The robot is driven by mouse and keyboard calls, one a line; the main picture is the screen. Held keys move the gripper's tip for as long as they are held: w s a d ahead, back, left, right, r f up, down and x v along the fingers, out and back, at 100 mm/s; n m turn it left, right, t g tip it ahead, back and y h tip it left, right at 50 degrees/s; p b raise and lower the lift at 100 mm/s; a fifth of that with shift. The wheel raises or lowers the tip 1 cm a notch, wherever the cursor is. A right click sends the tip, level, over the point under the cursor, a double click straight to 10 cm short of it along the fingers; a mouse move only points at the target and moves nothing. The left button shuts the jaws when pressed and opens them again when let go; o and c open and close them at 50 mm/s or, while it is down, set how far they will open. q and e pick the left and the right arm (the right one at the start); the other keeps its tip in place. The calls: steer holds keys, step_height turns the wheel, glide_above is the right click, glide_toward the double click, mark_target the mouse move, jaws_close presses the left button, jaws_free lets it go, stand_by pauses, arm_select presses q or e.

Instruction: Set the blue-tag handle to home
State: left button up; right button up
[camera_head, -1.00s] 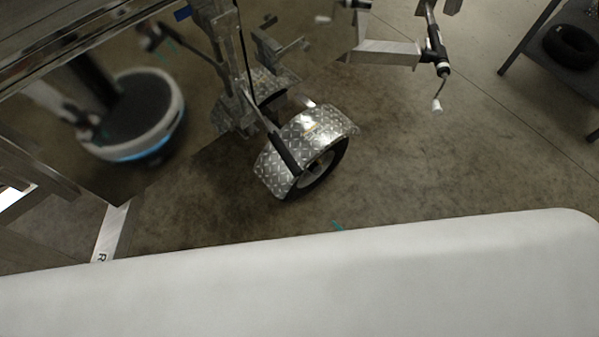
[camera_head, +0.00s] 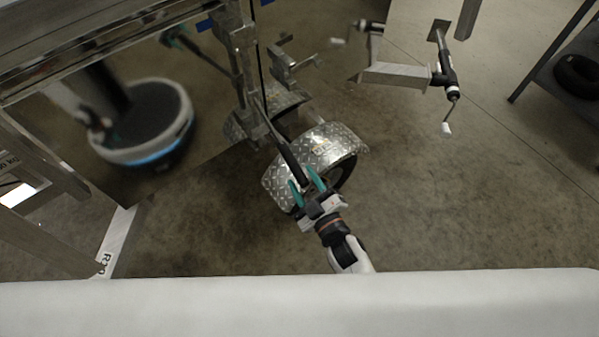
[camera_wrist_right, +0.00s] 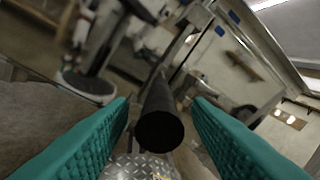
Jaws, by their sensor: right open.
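A black handle bar (camera_head: 290,158) slants down from a metal bracket (camera_head: 247,125) beside the shiny trailer side, over the tread-plate fender (camera_head: 318,151). My right gripper (camera_head: 303,178) is open at the handle's lower end, with teal fingers on either side. In the right wrist view the round black handle end (camera_wrist_right: 159,131) points at the camera between the open fingers (camera_wrist_right: 161,103), with gaps visible on both sides. A small blue tag (camera_head: 264,2) shows at the top edge of the head view; blue marks (camera_wrist_right: 220,31) also show in the wrist view. My left gripper is not in view.
The wheel (camera_head: 345,175) sits under the fender, close to my right gripper. A jack with a crank (camera_head: 446,80) stands at upper right. A dark shelf with a tyre (camera_head: 578,76) is at far right. The trailer side (camera_head: 60,50) mirrors the surroundings. Floor right of the wheel is clear.

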steer(key=shift+x, duration=1.3)
jaws_close()
